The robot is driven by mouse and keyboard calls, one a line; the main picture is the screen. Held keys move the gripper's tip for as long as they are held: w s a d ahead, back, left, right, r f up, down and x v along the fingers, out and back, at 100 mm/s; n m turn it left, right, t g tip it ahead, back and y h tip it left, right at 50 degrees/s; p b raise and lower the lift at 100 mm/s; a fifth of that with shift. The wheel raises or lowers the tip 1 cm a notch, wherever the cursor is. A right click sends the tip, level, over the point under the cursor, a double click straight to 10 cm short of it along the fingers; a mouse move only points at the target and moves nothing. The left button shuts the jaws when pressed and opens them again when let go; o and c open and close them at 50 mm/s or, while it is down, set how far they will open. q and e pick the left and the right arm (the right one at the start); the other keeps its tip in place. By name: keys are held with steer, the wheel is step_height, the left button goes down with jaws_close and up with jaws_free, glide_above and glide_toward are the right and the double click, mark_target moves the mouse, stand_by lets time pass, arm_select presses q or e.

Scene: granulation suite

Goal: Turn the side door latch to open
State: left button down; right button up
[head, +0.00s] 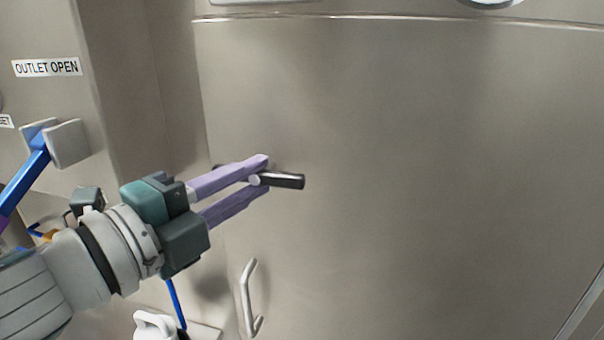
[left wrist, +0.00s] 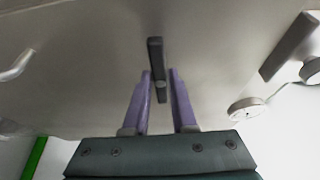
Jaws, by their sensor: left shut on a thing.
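The side door (head: 400,180) is a large flat metal panel that fills most of the head view. Its latch (head: 284,180) is a short dark bar near the door's left edge, lying nearly level with its right end a little lower. My left gripper (head: 266,174) has its purple fingers around the latch and is shut on it. In the left wrist view the latch (left wrist: 156,58) runs between and beyond the fingertips (left wrist: 160,80). The fingers hide part of the latch in the head view. My right gripper is not in view.
A silver pull handle (head: 248,298) stands out from the door below the latch. A panel labelled "OUTLET OPEN" (head: 46,67) is at the left, with a grey block on a blue bar (head: 68,143) below it. A white object (head: 155,325) is at the bottom.

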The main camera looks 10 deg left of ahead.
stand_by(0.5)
arm_select(q)
steer(key=n+b, duration=0.1)
steer(key=n+t+b, duration=0.1)
steer(key=n, duration=0.1)
steer(key=shift+f+b, duration=0.3)
steer(key=shift+b, duration=0.1)
steer(key=n+t+b, duration=0.1)
steer(key=n, duration=0.1)
steer(key=n+t+b, duration=0.1)
steer(key=n, duration=0.2)
steer(key=shift+d+y, duration=0.1)
steer(key=shift+y, duration=0.2)
steer(key=n+t+y, duration=0.1)
steer(key=n, duration=0.2)
steer(key=n+t+b, duration=0.1)
steer(key=n, duration=0.2)
steer(key=shift+d+y, duration=0.1)
steer(key=shift+y, duration=0.3)
steer(key=n+y, duration=0.2)
steer(key=n, duration=0.2)
steer(key=n+t+y, duration=0.1)
steer(key=n+y, duration=0.1)
steer(key=n, duration=0.2)
steer(key=shift+d, duration=0.1)
steer(key=shift+n, duration=0.4)
steer(key=c, duration=0.7)
jaws_free()
